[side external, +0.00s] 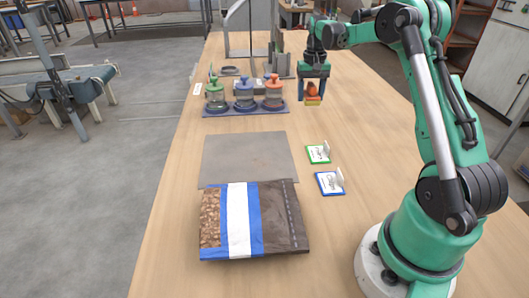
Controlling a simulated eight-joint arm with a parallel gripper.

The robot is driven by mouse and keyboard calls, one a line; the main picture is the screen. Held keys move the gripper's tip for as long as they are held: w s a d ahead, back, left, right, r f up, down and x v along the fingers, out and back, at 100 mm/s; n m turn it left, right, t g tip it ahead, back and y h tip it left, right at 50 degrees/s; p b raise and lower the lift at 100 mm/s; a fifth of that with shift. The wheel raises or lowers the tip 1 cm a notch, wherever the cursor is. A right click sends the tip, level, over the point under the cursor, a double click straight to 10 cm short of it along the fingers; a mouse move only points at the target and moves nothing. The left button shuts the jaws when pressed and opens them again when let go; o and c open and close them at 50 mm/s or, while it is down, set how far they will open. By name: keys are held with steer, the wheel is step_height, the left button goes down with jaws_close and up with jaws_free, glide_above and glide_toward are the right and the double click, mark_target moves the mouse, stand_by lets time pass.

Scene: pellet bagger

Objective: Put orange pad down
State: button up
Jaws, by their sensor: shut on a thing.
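My gripper (313,86) points down over the table, to the right of the dark tray. It is shut on a small orange pad (312,98), which has a yellowish lower edge. The blue fingers cover part of the pad's sides. From this angle I cannot tell whether the pad touches the table or hangs just above it.
The dark tray (221,113) holds green (215,94), blue (244,94) and orange (273,93) topped items. A grey mat (248,158), a filled pellet bag (238,220), and green-edged (318,153) and blue-edged (330,182) cards lie nearer.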

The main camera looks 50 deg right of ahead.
mark_target(307, 127)
step_height(307, 127, down, 8)
steer(key=shift+f, duration=0.1)
steer(key=shift+f, duration=0.1)
stand_by(0.3)
steer(key=o, duration=1.2)
steer(key=shift+o, duration=0.2)
